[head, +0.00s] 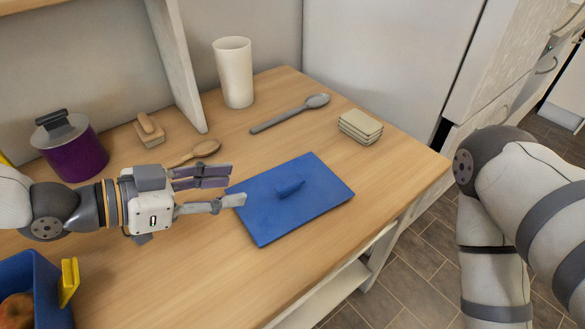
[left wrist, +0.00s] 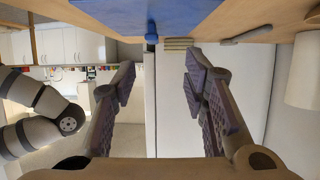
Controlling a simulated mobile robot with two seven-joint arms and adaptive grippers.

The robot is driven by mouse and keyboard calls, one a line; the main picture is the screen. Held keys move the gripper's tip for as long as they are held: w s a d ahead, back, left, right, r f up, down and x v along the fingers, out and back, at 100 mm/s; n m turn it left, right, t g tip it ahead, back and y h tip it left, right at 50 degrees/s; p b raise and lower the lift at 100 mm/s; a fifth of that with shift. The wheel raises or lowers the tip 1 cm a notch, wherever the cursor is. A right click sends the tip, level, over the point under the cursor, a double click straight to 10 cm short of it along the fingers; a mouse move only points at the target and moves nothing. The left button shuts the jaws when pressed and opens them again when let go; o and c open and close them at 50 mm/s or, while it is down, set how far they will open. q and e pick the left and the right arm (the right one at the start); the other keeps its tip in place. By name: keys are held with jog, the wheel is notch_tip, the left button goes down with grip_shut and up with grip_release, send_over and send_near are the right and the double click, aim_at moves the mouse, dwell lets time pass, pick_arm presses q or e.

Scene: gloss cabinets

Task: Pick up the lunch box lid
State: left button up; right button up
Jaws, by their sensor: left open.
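The blue lunch box lid (head: 315,207) lies flat on the wooden counter, with a small raised handle (head: 290,187) in its middle. My left gripper (head: 233,186) is open and empty at the lid's left edge, its fingers pointing right toward the handle. In the head view one fingertip overlaps the lid's left corner; I cannot tell whether it touches. In the left wrist view the lid (left wrist: 150,12) shows at the top, its handle between and beyond the open fingers (left wrist: 162,75). My right gripper is out of view; only my right arm shows at the right.
A blue lunch box (head: 28,285) with a yellow clip and fruit stands lower left. A purple pot (head: 75,155), brush (head: 149,130), wooden spoon (head: 196,153), white cup (head: 234,75), grey spoon (head: 290,113) and stacked coasters (head: 360,127) surround the back. The counter's front is clear.

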aim_at(286, 184)
pick_arm(q)
jog(key=x, duration=0.7)
jog(key=s+x, duration=0.1)
jog(key=x, duration=0.2)
jog(key=shift+w+d+f+b, duration=0.2)
jog(key=shift+d+b, duration=0.15)
jog(key=shift+d, duration=0.2)
grip_shut()
